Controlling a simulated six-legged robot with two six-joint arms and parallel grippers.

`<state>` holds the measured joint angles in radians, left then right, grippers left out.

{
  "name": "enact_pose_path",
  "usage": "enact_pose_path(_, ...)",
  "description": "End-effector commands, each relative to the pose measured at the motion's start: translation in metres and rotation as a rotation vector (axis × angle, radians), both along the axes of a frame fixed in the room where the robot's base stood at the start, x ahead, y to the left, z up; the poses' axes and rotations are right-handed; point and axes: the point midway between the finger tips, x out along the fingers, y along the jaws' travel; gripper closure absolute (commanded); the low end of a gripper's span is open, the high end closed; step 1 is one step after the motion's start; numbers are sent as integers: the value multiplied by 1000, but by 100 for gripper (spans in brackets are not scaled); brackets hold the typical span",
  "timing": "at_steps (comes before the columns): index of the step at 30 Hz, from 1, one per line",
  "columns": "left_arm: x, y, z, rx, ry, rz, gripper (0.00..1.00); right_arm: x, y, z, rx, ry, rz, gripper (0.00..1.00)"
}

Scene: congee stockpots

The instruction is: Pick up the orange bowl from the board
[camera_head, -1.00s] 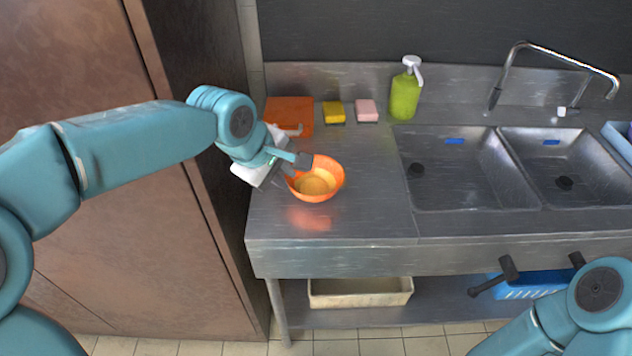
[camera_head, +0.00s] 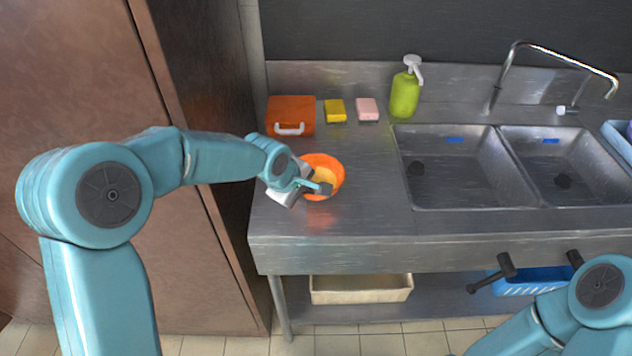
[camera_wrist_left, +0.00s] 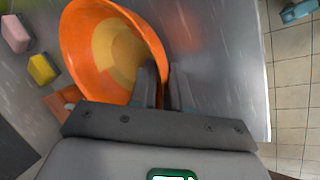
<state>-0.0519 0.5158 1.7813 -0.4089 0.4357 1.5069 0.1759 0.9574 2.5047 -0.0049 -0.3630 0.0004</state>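The orange bowl (camera_head: 333,168) is near the left end of the steel counter; its inside is yellowish. I see no separate board under it. My left gripper (camera_head: 318,188) is at the bowl's near left side in the head view and covers part of it. In the left wrist view the bowl (camera_wrist_left: 88,50) fills the upper left. The two dark fingers (camera_wrist_left: 163,85) are close together there, one inside the bowl and one outside, with the rim between them. The bowl's underside is hidden. My right gripper (camera_head: 535,272) is open and empty in front of the counter.
An orange case (camera_head: 290,110), a yellow sponge (camera_head: 335,110), a pink sponge (camera_head: 367,109) and a green soap bottle (camera_head: 405,97) stand behind the bowl. A double sink (camera_head: 465,165) lies to the right. The counter (camera_head: 375,215) is clear in front of the bowl.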

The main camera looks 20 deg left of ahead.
Motion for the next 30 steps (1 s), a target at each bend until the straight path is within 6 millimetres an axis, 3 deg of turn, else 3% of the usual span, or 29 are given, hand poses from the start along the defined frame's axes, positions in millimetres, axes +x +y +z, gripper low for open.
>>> enact_pose_path(2,0,0,0,0,0,0,83,0,0,0,0,0,0,57)
enact_pose_path(4,0,0,0,0,0,0,100,0,0,0,0,0,0,57)
enact_pose_path(19,0,0,9,1,0,0,100,0,0,-1,0,0,0,57)
enact_pose_path(23,0,0,28,-1,-4,0,100,0,0,-1,0,0,0,57)
enact_pose_path(30,1,0,99,-1,-8,0,100,0,0,-1,0,0,0,57)
